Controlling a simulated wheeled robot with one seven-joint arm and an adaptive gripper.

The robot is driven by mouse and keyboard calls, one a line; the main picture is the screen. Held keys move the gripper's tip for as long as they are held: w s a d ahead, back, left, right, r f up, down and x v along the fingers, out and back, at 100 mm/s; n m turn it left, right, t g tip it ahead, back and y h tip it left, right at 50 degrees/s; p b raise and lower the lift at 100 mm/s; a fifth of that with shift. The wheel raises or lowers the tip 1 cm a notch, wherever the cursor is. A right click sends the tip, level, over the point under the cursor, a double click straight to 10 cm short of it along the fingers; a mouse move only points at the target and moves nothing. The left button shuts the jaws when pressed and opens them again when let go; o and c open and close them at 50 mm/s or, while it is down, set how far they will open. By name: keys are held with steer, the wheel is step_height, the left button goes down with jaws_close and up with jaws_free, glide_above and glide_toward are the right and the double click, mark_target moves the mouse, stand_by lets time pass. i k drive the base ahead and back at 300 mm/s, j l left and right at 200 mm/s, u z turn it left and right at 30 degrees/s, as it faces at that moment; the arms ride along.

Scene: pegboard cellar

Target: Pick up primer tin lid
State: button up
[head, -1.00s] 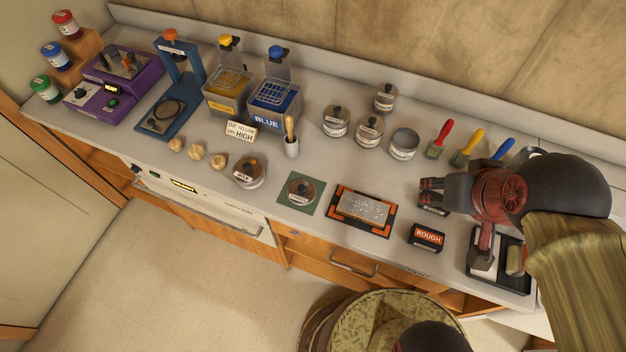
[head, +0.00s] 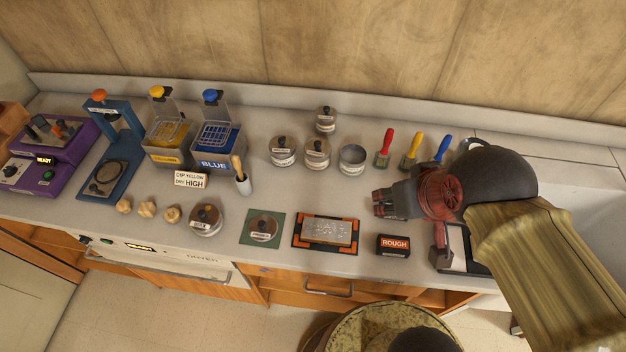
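I cannot tell for certain which piece is the primer tin lid, as the labels are too small to read. A round, knobbed, labelled piece (head: 263,229) sits on a green mat (head: 248,241) near the counter's front. An open tin without a lid (head: 352,160) stands at the back. Beside it stand lidded tins with dark knobs (head: 317,153), (head: 283,152), (head: 325,121). Another knobbed tin (head: 206,220) stands left of the mat. My gripper (head: 382,204) is over the counter, right of the mat and apart from all of these; its finger gap is not clear.
An orange-edged tray with a grey plate (head: 326,233) and a ROUGH block (head: 393,245) lie near the front. Red, yellow and blue-handled brushes (head: 412,150) lie at the back right. Blue and yellow dip tanks (head: 215,150) stand left. Bare counter shows between the tray and back tins.

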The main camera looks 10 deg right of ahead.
mark_target(263, 228)
steer(key=j+u, duration=0.2)
steer(key=u, duration=0.2)
steer(key=i+j+u, duration=0.1)
steer(key=u, duration=0.35)
steer(key=i+j+u, duration=0.1)
steer(key=j+u, duration=0.15)
steer(key=u, duration=0.15)
